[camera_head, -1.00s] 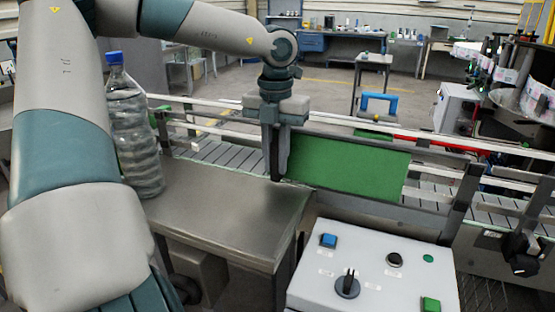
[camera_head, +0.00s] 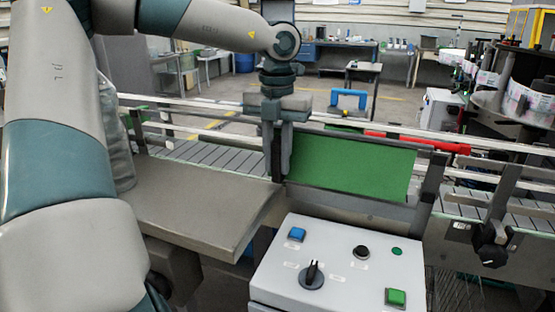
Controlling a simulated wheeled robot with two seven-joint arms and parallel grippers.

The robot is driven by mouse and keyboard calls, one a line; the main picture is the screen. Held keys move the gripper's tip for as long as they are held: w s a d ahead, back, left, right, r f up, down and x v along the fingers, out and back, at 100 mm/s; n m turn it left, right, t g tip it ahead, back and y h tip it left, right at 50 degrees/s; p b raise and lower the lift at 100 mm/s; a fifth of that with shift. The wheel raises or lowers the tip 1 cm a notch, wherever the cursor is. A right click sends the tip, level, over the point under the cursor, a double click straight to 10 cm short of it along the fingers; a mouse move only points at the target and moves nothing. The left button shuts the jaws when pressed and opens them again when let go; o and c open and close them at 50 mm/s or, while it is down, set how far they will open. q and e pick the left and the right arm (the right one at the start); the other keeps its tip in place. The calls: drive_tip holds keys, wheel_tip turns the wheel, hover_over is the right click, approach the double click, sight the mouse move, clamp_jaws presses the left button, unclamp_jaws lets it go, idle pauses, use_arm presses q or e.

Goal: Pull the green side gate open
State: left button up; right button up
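The green side gate (camera_head: 352,168) is a flat green panel standing upright along the near side of the conveyor (camera_head: 205,155), in the middle of the head view. My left gripper (camera_head: 279,172) points down at the gate's left edge. Its fingers are close together and appear to be at that edge, but I cannot tell whether they are closed on it. My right gripper does not show.
A control box (camera_head: 330,262) with buttons and a black knob stands in front of the gate. A metal table (camera_head: 195,205) lies to the left, with a partly hidden bottle (camera_head: 118,160) behind my arm. A labelling machine (camera_head: 515,95) stands at the right.

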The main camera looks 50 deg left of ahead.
sight(278, 141)
use_arm(q)
drive_tip(key=o, duration=0.3)
